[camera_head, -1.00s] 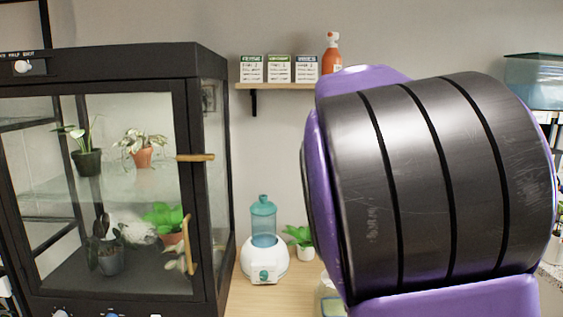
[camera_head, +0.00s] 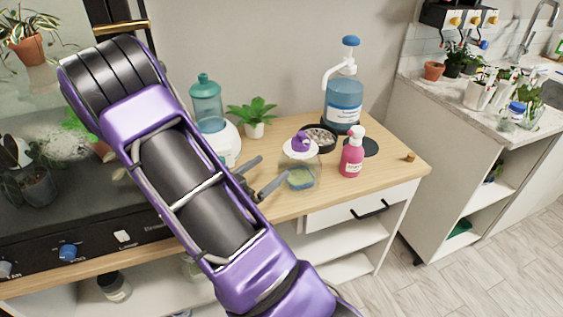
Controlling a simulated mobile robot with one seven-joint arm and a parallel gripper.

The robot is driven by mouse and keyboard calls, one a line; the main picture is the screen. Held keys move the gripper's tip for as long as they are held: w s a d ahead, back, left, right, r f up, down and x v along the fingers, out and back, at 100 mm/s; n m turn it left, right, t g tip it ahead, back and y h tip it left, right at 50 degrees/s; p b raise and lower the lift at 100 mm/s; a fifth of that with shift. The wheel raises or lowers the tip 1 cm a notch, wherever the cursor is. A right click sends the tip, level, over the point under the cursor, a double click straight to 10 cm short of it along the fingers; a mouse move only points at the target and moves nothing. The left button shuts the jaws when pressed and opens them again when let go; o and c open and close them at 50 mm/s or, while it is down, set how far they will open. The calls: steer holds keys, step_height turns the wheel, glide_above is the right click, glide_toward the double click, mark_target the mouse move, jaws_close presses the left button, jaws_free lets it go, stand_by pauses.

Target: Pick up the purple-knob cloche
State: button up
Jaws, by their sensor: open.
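The purple-knob cloche (camera_head: 300,161) stands upright on the wooden tabletop (camera_head: 397,168). It is a clear dome with a purple knob on top, and something green and blue shows low inside it. My gripper (camera_head: 262,177) is open just left of the cloche, with its two dark fingers pointing right toward it. Nothing shows between the fingers. I cannot tell whether a fingertip touches the dome. My purple and black arm hides part of the table to the left.
A pink pump bottle (camera_head: 352,152) stands close right of the cloche, and a dark bowl of pebbles (camera_head: 320,138) close behind it. A large blue pump jug (camera_head: 343,97), a potted plant (camera_head: 255,120) and a teal-topped humidifier (camera_head: 207,103) stand farther back. The table's right end is mostly clear.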

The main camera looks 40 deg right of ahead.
mark_target(296, 150)
steer(key=d, duration=0.3)
steer(key=w+d, duration=0.1)
steer(key=d, duration=0.6)
steer(key=shift+w+d+f+b, duration=0.1)
steer(key=shift+w+d+b, duration=0.2)
steer(key=shift+w+d, duration=0.35)
steer(key=shift+d, duration=0.8)
steer(key=shift+w+d, duration=0.2)
steer(key=shift+d, duration=0.8)
steer(key=shift+w+d, duration=0.25)
steer(key=shift+d, duration=0.8)
steer(key=shift+r, duration=0.2)
jaws_close()
steer(key=shift+r, duration=0.1)
